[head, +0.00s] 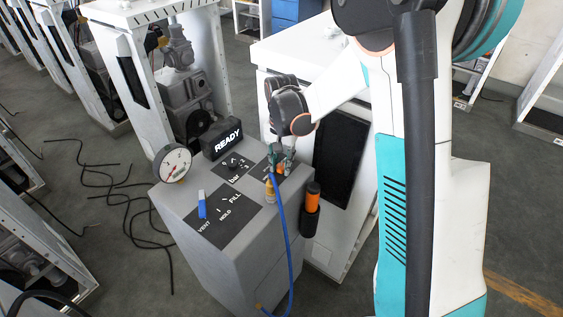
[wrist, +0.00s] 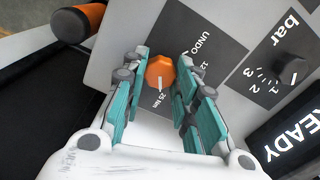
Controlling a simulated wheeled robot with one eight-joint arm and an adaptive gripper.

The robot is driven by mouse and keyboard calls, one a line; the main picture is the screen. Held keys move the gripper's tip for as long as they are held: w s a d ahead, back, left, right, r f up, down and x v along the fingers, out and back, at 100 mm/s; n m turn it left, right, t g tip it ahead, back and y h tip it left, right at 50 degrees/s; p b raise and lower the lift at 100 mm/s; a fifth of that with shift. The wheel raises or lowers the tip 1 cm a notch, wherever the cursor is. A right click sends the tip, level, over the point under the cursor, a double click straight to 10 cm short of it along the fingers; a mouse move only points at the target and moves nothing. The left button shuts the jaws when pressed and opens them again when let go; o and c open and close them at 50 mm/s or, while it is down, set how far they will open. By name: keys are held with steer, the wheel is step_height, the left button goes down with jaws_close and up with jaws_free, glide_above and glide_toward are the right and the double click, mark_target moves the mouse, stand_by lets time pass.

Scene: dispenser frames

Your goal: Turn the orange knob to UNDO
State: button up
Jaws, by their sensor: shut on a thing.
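The orange knob (wrist: 159,71) sits on a dark label plate (wrist: 215,48) marked UNDO, 12 and 25 Nm. Its white pointer mark faces the 25 Nm label. UNDO is printed up and to the right of the knob in the wrist view. My gripper (wrist: 163,76) has its teal fingers on either side of the knob and is shut on it. In the head view my gripper (head: 279,163) is at the far right of the console top (head: 187,190), and a bit of orange shows between the fingers.
A black bar dial (wrist: 294,68) and a READY box (head: 221,139) stand beside the knob's plate. A gauge (head: 174,163), a blue lever (head: 201,205), a blue hose (head: 281,225) and an orange-ended tool (head: 312,195) are close by. Black cables (head: 125,200) lie on the floor.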

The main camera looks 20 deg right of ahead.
steer(key=n, duration=0.5)
steer(key=shift+n, duration=0.4)
steer(key=n, duration=0.6)
steer(key=shift+p, duration=0.4)
steer(key=n, duration=0.6)
steer(key=shift+n, duration=0.3)
steer(key=n, duration=0.5)
steer(key=shift+n, duration=0.3)
steer(key=o, duration=1)
steer(key=shift+o, duration=0.2)
